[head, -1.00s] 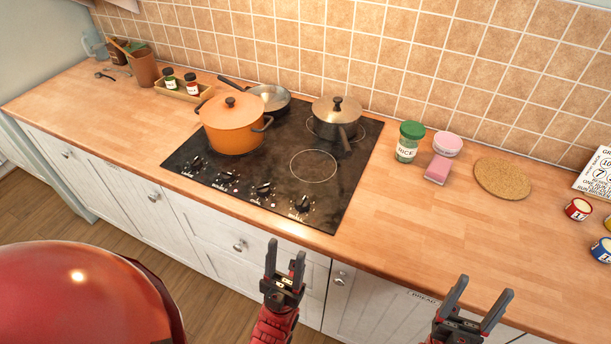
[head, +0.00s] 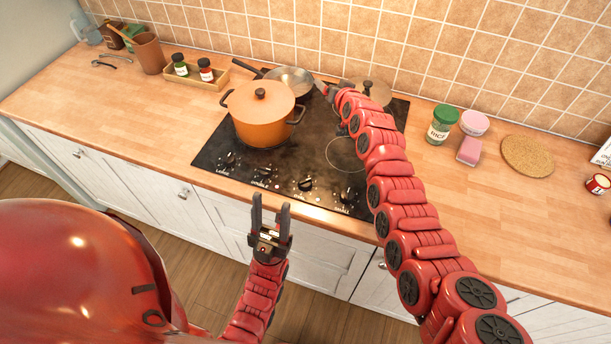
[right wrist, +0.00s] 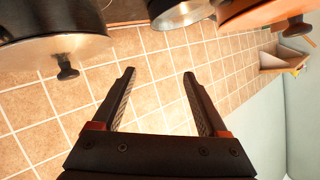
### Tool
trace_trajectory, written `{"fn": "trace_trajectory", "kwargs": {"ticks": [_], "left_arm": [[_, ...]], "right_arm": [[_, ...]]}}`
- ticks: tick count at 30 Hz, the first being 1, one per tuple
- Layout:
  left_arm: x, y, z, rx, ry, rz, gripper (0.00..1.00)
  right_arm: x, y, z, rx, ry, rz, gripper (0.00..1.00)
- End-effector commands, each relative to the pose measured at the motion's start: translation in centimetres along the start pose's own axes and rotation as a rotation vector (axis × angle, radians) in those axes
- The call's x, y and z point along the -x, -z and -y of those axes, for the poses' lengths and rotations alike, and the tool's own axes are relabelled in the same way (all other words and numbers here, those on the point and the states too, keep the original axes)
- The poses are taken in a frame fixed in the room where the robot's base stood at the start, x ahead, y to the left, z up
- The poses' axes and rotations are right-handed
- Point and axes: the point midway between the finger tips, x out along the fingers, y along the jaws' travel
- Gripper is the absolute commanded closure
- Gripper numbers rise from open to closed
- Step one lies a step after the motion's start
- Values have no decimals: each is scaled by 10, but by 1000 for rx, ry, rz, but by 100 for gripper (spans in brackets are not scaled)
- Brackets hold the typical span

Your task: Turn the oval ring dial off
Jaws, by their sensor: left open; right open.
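The black cooktop (head: 285,160) carries a row of several black dials along its front edge. They include a far-left dial (head: 230,160), a middle dial (head: 305,185) and a far-right dial (head: 343,197). My left gripper (head: 270,202) is open and empty, in front of the counter edge below the dials. My right gripper (head: 328,90) reaches over the back of the cooktop, between the frying pan and the lidded saucepan. In the right wrist view it is open and empty (right wrist: 159,73).
An orange pot (head: 264,118) stands on the cooktop's left. A frying pan (head: 290,80) is behind it. A lidded saucepan (head: 374,92) is at back right, partly hidden by my right arm.

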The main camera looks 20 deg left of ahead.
Motion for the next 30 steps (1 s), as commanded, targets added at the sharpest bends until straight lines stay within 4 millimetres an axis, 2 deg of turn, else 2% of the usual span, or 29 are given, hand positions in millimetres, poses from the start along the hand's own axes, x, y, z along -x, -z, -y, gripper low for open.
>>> {"fn": "trace_trajectory", "kwargs": {"ticks": [1,3,5,6,9,12,15,18,21,25,29,30], "left_arm": [[0,0,0,0,0,0,50],[0,0,0,0,0,0,50],[0,0,0,0,0,0,50],[0,0,0,0,0,0,50],[0,0,0,0,0,0,50],[0,0,0,0,0,0,50],[0,0,0,0,0,0,50],[0,0,0,0,0,0,50],[-2,0,0,0,0,0,50],[-6,1,0,0,0,0,50],[-14,2,1,0,0,0,50],[-16,3,1,0,0,0,50]], "right_arm": [[0,0,33,40,33,115,24],[11,-17,70,101,64,302,24],[29,-32,94,163,71,460,24],[45,-41,107,206,68,562,24],[93,-60,122,310,31,798,24],[140,-69,122,390,-32,982,24],[177,-72,118,443,-90,1110,24],[199,-73,114,468,-130,1186,24],[207,-74,112,478,-146,1214,24],[204,-83,108,478,-147,1218,24],[198,-101,102,479,-145,1217,24],[195,-110,99,476,-145,1223,24]]}}
